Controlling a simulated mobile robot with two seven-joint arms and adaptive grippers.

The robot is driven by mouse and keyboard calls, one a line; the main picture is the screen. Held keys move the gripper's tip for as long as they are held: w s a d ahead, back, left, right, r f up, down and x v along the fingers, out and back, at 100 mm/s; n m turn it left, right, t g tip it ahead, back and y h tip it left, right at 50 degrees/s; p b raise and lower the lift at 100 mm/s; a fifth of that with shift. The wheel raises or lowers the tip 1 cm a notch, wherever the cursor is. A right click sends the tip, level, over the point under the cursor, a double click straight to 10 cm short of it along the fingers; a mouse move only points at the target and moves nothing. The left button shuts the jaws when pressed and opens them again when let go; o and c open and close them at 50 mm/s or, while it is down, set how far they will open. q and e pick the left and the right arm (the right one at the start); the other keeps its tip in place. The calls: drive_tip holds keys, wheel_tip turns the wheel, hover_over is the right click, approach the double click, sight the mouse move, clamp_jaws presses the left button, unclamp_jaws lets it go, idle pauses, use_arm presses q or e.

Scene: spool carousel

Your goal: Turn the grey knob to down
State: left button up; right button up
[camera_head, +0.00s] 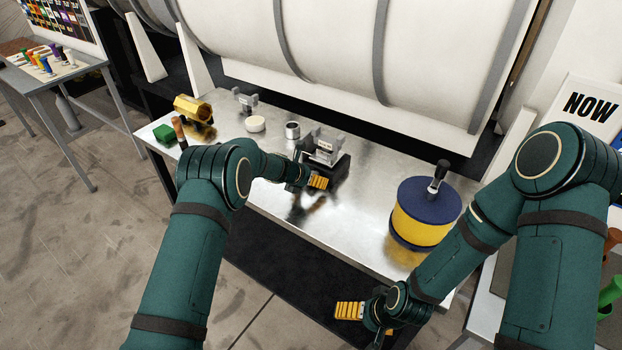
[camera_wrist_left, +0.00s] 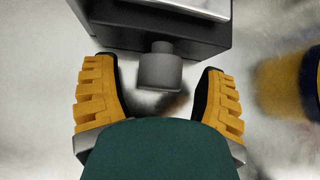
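The grey knob (camera_wrist_left: 160,68) sticks out from the side of a dark box (camera_wrist_left: 155,32) in the left wrist view. My left gripper (camera_wrist_left: 160,100) is open, with one yellow-padded finger on each side of the knob and a gap on both sides. In the head view my left gripper (camera_head: 312,180) is at the front of the black device (camera_head: 328,158) on the metal table; the knob is not clearly visible there. My right gripper (camera_head: 362,318) is low, in front of the table's edge and away from the device; only part of it shows.
A blue and yellow spool (camera_head: 424,215) with a black handle stands at the right of the metal table (camera_head: 375,190). A white ring (camera_head: 255,124), a small metal cylinder (camera_head: 292,130), a gold part (camera_head: 193,108) and a green block (camera_head: 164,133) lie at the left.

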use_arm(q)
drive_tip(key=shift+a+r, duration=0.1)
drive_tip(key=v, duration=1.1)
drive_tip(key=shift+s+a+r, duration=0.15)
drive_tip(key=shift+s+r, duration=0.1)
drive_tip(key=shift+r, duration=0.05)
